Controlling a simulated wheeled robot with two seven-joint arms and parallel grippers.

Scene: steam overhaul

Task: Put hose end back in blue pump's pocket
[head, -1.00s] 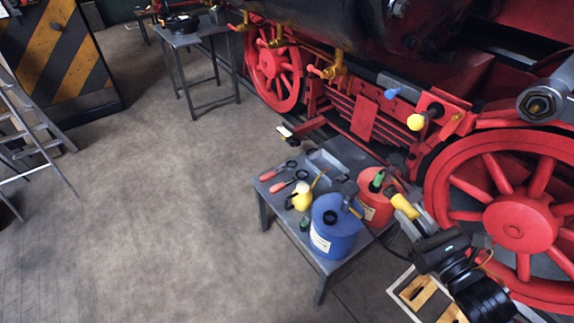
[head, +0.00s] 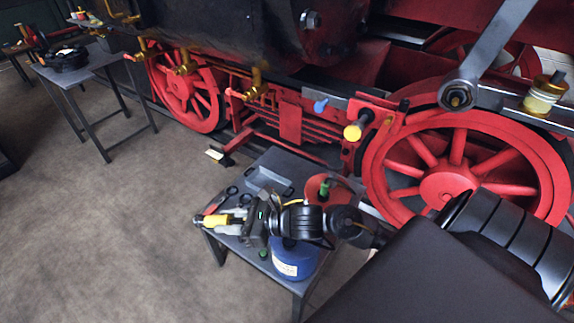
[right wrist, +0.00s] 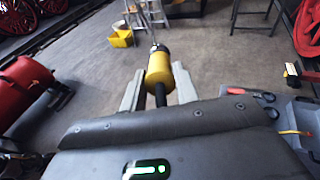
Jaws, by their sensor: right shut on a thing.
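My right gripper (head: 228,227) is shut on the hose end (head: 213,226), a yellow sleeve. It is above the left side of the small table, left of the blue pump (head: 293,262). In the right wrist view the hose end (right wrist: 159,72) sticks out between the two grey fingers (right wrist: 158,92), with a metal tip at its far end and a black part between them. My right forearm crosses over the blue pump and covers its top. The pump's pocket is not visible. My left gripper is not in view.
The grey table (head: 222,246) also bears a red can (head: 318,188), a grey tray (head: 268,178) and red-handled tools (head: 216,204). The locomotive's red wheel (head: 450,180) stands close behind on the right. Open floor (head: 110,230) lies to the left.

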